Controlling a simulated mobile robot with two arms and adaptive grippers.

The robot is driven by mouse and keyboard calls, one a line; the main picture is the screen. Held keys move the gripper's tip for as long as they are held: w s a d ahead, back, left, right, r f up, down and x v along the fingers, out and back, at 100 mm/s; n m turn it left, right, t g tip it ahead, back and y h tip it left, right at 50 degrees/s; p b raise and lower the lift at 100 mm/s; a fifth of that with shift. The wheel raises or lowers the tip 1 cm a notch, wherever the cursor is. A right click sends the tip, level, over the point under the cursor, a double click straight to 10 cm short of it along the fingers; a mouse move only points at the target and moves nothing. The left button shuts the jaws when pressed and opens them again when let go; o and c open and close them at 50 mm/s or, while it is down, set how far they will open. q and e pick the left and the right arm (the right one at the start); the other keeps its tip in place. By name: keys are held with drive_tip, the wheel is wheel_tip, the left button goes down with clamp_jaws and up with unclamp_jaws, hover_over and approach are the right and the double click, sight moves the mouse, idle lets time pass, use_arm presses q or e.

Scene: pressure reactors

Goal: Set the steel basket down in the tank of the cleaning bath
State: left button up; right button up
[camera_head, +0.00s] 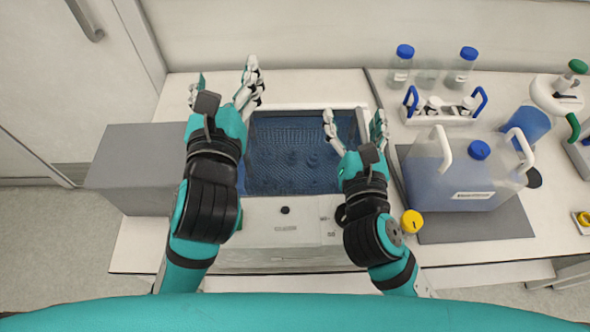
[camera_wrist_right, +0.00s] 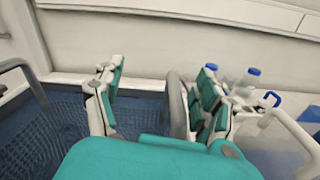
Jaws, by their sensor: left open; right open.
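The steel basket (camera_head: 290,135) is a mesh basket inside the tank of the white cleaning bath (camera_head: 280,232), and looks blue through the liquid. Several small pieces lie in it. In the right wrist view its mesh (camera_wrist_right: 62,125) shows at the left, with one dark handle at the far left and a grey handle (camera_wrist_right: 178,105) between my right fingers. My right gripper (camera_head: 355,116) is open at the tank's right edge, with fingers either side of the grey handle. Contact cannot be told.
A grey box (camera_head: 135,165) stands left of the bath. Right of it are a blue-filled jug (camera_head: 450,190) on a grey mat (camera_head: 480,228), a yellow cap (camera_head: 411,221), a bottle rack (camera_head: 440,117) and blue-capped bottles (camera_head: 400,68). The bench behind the bath is clear.

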wheel_tip(320, 180, up, 10)
drive_tip(key=shift+f, duration=0.25)
drive_tip(key=shift+a, duration=0.1)
idle(0.4)
